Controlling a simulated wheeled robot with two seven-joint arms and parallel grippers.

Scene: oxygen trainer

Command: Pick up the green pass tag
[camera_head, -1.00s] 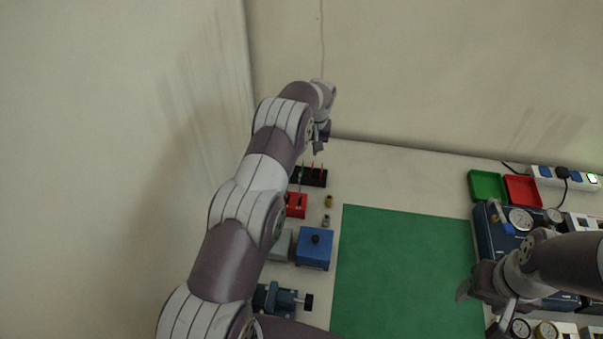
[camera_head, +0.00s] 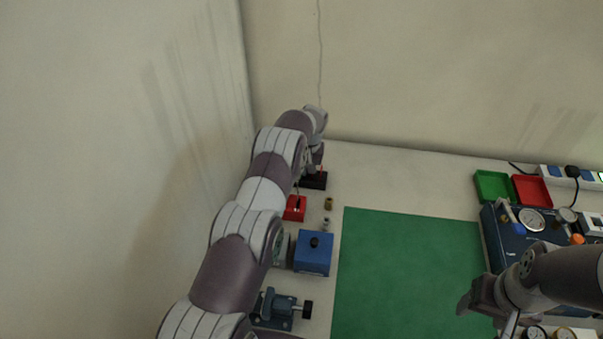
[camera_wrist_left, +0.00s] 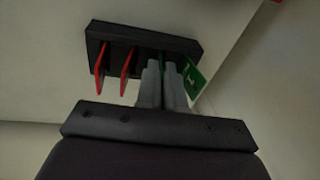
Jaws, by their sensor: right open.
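The green pass tag (camera_wrist_left: 195,81), with a white mark, stands at the black rack (camera_wrist_left: 97,42) in the left wrist view, right of two red tags (camera_wrist_left: 112,68). My left gripper (camera_wrist_left: 163,68) is down at the rack, its two fingers close together and beside the green tag. A thin green strip shows at the fingertips. I cannot tell whether the fingers hold anything. In the head view the left gripper (camera_head: 315,166) covers part of the rack (camera_head: 316,182) and hides the green tag. My right gripper (camera_head: 474,301) is open, over the mat's right edge.
A red block (camera_head: 294,208), a blue box (camera_head: 313,254) and a vise-like tool (camera_head: 279,306) stand in front of the rack. The green mat (camera_head: 405,270) is clear. Green (camera_head: 492,187) and red (camera_head: 531,189) trays and a gauge panel (camera_head: 500,236) are at right.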

